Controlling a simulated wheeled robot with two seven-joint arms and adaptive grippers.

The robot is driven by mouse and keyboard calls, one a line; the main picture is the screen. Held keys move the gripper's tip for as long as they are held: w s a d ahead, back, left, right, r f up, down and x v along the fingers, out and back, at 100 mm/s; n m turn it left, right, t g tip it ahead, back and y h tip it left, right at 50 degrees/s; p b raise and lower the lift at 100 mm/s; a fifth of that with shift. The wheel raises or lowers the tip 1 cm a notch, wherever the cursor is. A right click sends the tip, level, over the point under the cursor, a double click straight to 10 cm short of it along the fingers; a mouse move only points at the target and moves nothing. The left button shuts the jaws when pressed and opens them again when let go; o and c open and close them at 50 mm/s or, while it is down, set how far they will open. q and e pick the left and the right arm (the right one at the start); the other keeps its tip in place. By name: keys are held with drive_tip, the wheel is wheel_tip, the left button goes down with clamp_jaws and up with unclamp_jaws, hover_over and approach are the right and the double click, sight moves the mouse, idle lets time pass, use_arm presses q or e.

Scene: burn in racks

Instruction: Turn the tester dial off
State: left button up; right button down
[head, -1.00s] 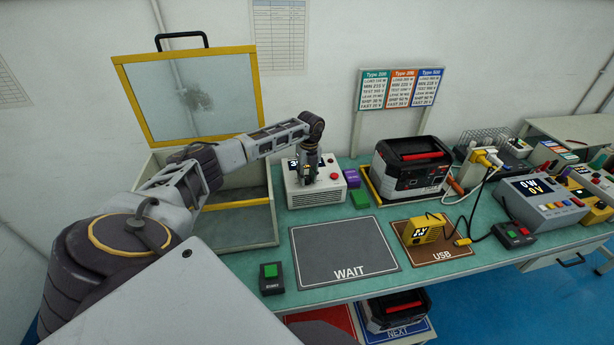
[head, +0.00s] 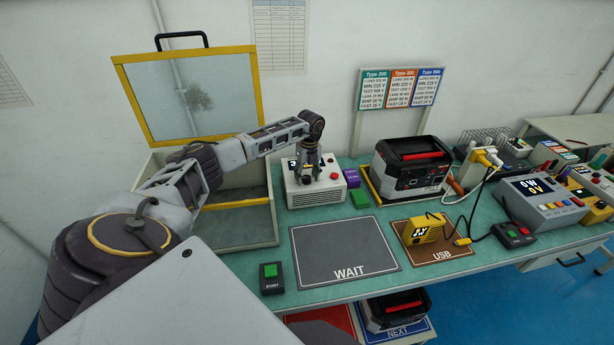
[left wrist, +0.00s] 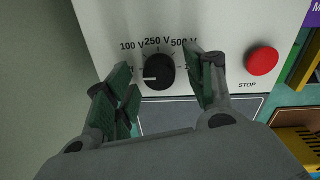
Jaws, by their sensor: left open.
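The tester (head: 318,198) is a white box with a dark display and a red STOP button, at the back middle of the bench. Its black round dial (left wrist: 160,72) shows in the left wrist view, with a white mark pointing left and slightly down. The labels 100 V, 250 V and 500 V curve above the dial; other labels are partly hidden by the fingers. My left gripper (head: 308,178) is over the tester's front panel. In the left wrist view its green-padded fingers (left wrist: 160,78) are open, one on each side of the dial, with visible gaps. In the head view the gripper hides the dial.
The red STOP button (left wrist: 262,61) is right of the fingers. An open yellow-framed lid (head: 190,95) stands left of the tester. The WAIT mat (head: 343,250) in front is clear.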

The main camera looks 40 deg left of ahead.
sight(309, 177)
use_arm(q)
wheel_tip(309, 177, up, 12)
drive_tip(key=shift+w+f, duration=0.2)
drive_tip(key=shift+w, duration=0.1)
idle(0.3)
drive_tip(key=shift+d+f, duration=0.1)
drive_tip(key=shift+d, duration=0.05)
idle(0.6)
